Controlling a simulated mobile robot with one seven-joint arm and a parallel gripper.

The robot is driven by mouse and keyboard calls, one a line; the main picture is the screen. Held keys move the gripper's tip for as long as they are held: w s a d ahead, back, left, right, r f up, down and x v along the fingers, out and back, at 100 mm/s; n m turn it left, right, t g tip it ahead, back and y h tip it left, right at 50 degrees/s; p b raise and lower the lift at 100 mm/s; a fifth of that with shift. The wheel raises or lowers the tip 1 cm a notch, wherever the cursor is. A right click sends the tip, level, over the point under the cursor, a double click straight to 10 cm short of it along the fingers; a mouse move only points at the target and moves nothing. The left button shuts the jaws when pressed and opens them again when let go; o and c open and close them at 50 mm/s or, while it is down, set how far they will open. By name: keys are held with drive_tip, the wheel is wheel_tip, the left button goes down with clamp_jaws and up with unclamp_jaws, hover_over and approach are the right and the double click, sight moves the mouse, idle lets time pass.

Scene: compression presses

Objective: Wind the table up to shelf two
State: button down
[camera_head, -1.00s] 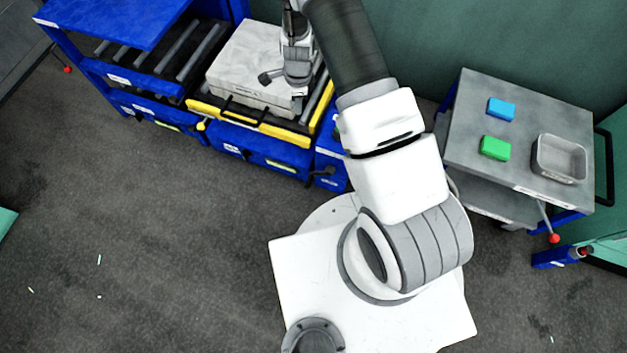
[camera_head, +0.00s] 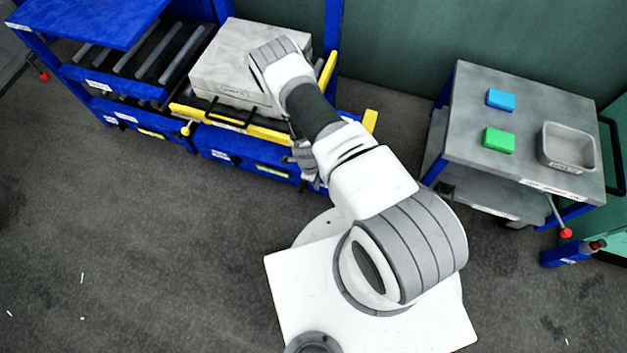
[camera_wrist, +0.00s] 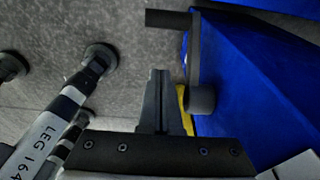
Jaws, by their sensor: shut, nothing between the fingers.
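The blue lift table (camera_head: 220,145), with a yellow front rail (camera_head: 240,125), stands at the upper left in the head view. It bears a large grey block (camera_head: 225,80). My gripper (camera_head: 313,178) is low in front of the table's right end, partly hidden by my arm. In the wrist view my gripper (camera_wrist: 161,75) has its fingers together and empty. Just right of them is a dark crank (camera_wrist: 193,50) on the blue side panel, with its grip (camera_wrist: 168,18) pointing left. I cannot tell whether the fingers touch it. In the head view my arm hides the crank.
A blue rack (camera_head: 90,75) with rollers adjoins the table's left side. A grey cart (camera_head: 520,110) at right carries a blue block (camera_head: 501,99), a green block (camera_head: 498,140) and a grey tray (camera_head: 588,158).

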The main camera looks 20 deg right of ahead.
drive_tip(key=a+f+b, duration=0.1)
drive_tip(key=w+f+b, duration=0.1)
drive_tip(key=f, duration=0.1)
drive_tip(key=a+f, duration=0.1)
drive_tip(key=shift+w+a+f+b, duration=0.2)
drive_tip(key=shift+w+a+b, duration=0.1)
drive_tip(key=shift+w+b, duration=0.1)
drive_tip(key=shift+w+a+r+t+y+p, duration=0.1)
drive_tip(key=shift+r+t+y+p, duration=0.1)
drive_tip(key=shift+t+y+p, duration=0.4)
idle(0.6)
